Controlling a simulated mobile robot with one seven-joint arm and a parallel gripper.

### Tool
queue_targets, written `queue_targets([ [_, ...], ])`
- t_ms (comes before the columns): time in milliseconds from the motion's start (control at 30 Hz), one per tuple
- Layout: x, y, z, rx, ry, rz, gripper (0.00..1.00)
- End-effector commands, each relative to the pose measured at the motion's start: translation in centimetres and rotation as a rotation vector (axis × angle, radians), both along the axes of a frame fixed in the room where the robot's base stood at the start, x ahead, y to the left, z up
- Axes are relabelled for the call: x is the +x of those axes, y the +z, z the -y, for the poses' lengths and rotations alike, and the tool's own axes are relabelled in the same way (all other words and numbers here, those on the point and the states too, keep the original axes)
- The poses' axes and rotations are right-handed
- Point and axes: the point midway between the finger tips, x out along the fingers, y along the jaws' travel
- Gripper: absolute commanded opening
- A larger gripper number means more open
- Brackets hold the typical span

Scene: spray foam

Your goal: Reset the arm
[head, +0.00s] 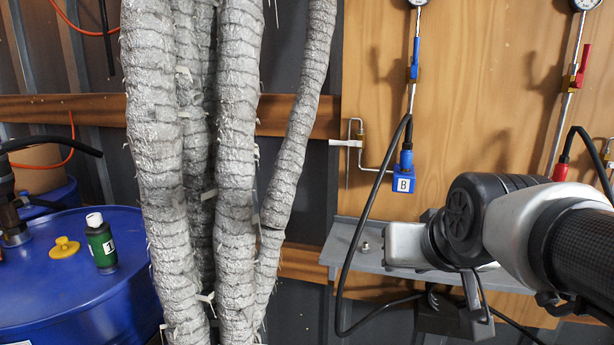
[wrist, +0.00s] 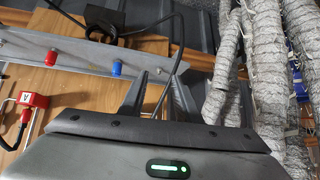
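My arm (head: 535,235) reaches in from the right of the head view, in front of the wooden panel and its metal shelf. My gripper (wrist: 159,82) shows in the wrist view with its two dark fingers apart and nothing visible held between them. A black cable runs behind the fingers. In the head view the arm's wrist hides most of the fingers.
Grey wrapped hoses (head: 238,150) hang left of my arm. A blue connector marked B (head: 404,178) hangs above the shelf (head: 343,240). A red connector marked A (wrist: 33,99) shows in the wrist view. A blue drum (head: 75,300) carries a dark bottle (head: 101,246) and yellow cap (head: 64,247).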

Motion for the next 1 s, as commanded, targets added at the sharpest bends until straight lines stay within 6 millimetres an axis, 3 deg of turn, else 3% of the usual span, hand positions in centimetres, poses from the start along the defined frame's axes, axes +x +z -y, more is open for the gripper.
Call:
queue_targets([
  [33,-2.5,-1.0,-0.5,-0.008,0.017,-0.055,0.30],
  [233,-11.8,-5.4,-1.9,-0.051,0.078,-0.290,0.30],
  [300,-11.7,-1.7,-1.8,-0.050,0.077,-0.296,0.30],
  [467,-11.6,3.3,-1.8,-0.048,0.077,-0.296,0.30],
  [800,-11.6,16.2,-1.8,-0.048,0.076,-0.295,0.30],
  [1000,-11.6,19.7,-1.8,-0.048,0.076,-0.295,0.30],
])
